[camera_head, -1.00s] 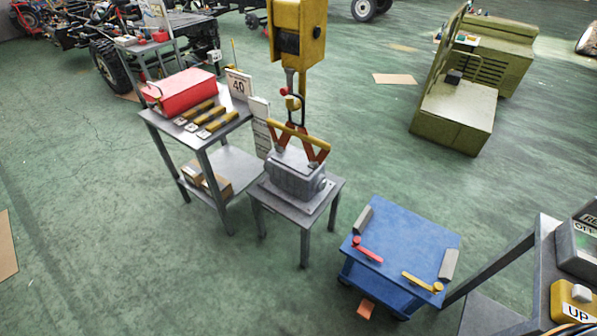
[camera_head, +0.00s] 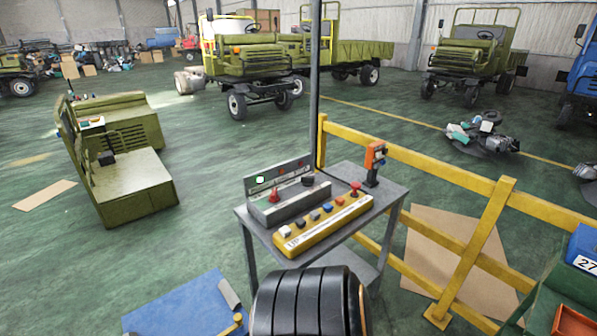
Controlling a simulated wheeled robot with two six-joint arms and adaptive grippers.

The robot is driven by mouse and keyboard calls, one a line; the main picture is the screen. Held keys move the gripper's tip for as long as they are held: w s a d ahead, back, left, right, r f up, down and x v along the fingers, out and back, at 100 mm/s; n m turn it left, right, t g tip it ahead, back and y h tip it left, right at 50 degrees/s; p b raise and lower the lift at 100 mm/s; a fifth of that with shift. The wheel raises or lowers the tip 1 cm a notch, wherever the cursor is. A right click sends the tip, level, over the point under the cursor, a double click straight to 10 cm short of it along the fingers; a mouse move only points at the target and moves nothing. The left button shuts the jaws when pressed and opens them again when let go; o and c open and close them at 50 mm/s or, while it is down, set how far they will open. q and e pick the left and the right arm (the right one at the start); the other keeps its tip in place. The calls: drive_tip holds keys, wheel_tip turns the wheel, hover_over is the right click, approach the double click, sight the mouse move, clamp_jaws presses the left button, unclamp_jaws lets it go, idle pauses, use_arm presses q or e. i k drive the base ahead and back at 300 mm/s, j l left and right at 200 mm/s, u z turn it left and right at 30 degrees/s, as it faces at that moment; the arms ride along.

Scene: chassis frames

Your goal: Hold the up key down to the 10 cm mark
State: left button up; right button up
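A yellow key box (camera_head: 322,226) lies along the near edge of a grey metal table (camera_head: 372,206). The up key (camera_head: 285,231) is the white key at the box's left end, above the printed word UP. Several other keys follow to its right, with a red mushroom knob (camera_head: 356,187) at the far end. Nothing touches the up key. The hoist, its load and the marked scale are out of view. Neither gripper shows.
A grey switch box (camera_head: 292,203) with a lit green lamp stands behind the keys. A post rises behind the table. A yellow railing (camera_head: 440,167) runs to the right. A black ribbed, tyre-like body (camera_head: 300,300) blocks the bottom middle. Part of a blue trolley (camera_head: 170,312) shows lower left.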

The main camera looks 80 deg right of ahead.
sight(285, 231)
drive_tip(key=z, duration=2.85)
drive_tip(key=i+l+u, duration=0.1)
drive_tip(key=l, duration=0.25)
drive_tip(key=i+l, duration=0.15)
drive_tip(key=l, duration=0.2)
drive_tip(key=i+l+u, duration=0.15)
drive_tip(key=l, duration=0.2)
drive_tip(key=i+l, duration=0.1)
drive_tip(key=l, duration=0.25)
drive_tip(key=i+l+u, duration=0.15)
drive_tip(key=l, duration=0.2)
drive_tip(key=k, duration=0.05)
